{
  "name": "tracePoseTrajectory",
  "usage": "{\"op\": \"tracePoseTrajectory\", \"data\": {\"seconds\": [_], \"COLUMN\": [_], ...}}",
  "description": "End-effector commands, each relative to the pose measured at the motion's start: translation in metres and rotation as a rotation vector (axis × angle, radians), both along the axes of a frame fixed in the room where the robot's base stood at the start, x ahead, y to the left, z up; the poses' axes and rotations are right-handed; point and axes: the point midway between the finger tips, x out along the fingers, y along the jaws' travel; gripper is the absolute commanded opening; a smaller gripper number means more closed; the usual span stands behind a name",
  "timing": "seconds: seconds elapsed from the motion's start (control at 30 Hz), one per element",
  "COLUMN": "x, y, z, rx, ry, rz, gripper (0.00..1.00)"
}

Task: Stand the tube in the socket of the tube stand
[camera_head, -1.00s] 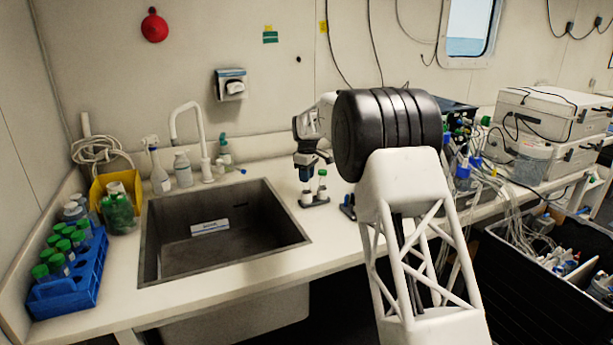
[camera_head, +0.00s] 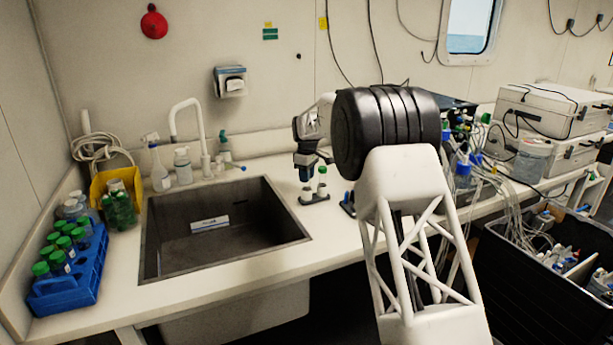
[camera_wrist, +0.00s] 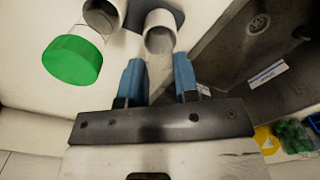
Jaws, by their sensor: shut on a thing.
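My gripper (camera_head: 306,172) is over the tube stand (camera_head: 315,200) behind the sink's right corner. In the wrist view its two blue fingers (camera_wrist: 160,80) are closed with a narrow pale strip of the tube (camera_wrist: 160,72) between them. The rest of the held tube is hidden. A white socket (camera_wrist: 159,40) of the stand lies straight beyond the fingertips. I cannot tell whether the held tube's end is inside it.
The sink (camera_head: 225,235) opens left of the stand. A blue rack (camera_head: 70,285) of green-capped tubes, a yellow bin (camera_head: 103,185) and bottles stand farther left. Cables and tubing (camera_head: 490,185) crowd the right. Bench in front of the stand is clear.

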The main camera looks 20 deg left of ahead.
Motion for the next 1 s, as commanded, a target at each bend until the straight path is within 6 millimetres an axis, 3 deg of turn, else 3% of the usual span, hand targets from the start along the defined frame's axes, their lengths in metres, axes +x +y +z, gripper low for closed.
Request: {"op": "tracePoseTrajectory", "data": {"seconds": [1.0], "x": [0.0], "y": [0.0], "z": [-0.012], "rx": [0.0], "ry": [0.001], "rz": [0.0], "gripper": [0.07]}}
